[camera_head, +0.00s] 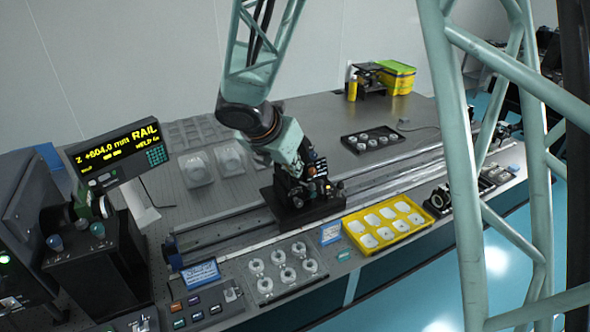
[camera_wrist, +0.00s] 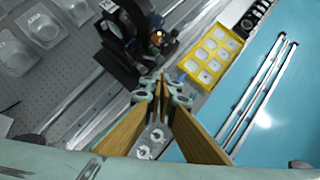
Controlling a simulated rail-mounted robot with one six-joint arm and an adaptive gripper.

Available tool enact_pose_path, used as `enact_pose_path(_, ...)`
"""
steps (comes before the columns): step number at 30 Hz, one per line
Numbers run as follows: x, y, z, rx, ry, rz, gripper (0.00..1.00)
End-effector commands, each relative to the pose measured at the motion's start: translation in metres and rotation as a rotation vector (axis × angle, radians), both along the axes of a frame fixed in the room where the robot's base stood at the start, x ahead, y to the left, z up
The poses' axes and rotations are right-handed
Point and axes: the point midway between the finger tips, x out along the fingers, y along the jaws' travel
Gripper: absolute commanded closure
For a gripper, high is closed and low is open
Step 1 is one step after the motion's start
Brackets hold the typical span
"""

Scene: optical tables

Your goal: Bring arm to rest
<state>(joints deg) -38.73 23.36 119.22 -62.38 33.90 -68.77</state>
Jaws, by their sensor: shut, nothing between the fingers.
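My gripper (camera_wrist: 162,84) is shut and empty, its fingertips together in the middle of the wrist view. In the head view my arm comes down from the top, and its teal wrist (camera_head: 285,145) is over the dark carriage (camera_head: 305,205) on the rail. The fingers are hard to pick out there against the carriage's parts. In the wrist view the carriage with its round mount (camera_wrist: 125,35) lies just beyond the fingertips. I cannot tell the exact gap.
A yellow tray (camera_head: 344,225) of white pieces and a clear tray (camera_head: 249,291) of ring-shaped parts lie along the front edge. A display (camera_head: 121,151) stands left. A black tray (camera_head: 343,141) lies behind the rail (camera_head: 400,173). Blue floor lies beyond the front edge.

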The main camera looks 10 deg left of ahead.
Motion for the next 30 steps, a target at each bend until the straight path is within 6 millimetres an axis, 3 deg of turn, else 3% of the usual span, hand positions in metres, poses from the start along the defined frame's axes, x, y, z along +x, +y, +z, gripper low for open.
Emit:
enact_pose_path(8,0.000,-0.004,0.000,0.005,0.000,-0.013,1.00)
enact_pose_path(14,0.001,-0.032,0.003,0.037,0.002,-0.096,1.00)
enact_pose_path(22,-0.002,-0.101,0.009,0.124,0.003,-0.323,1.00)
enact_pose_path(30,-0.019,-0.174,0.021,0.234,-0.010,-0.594,1.00)
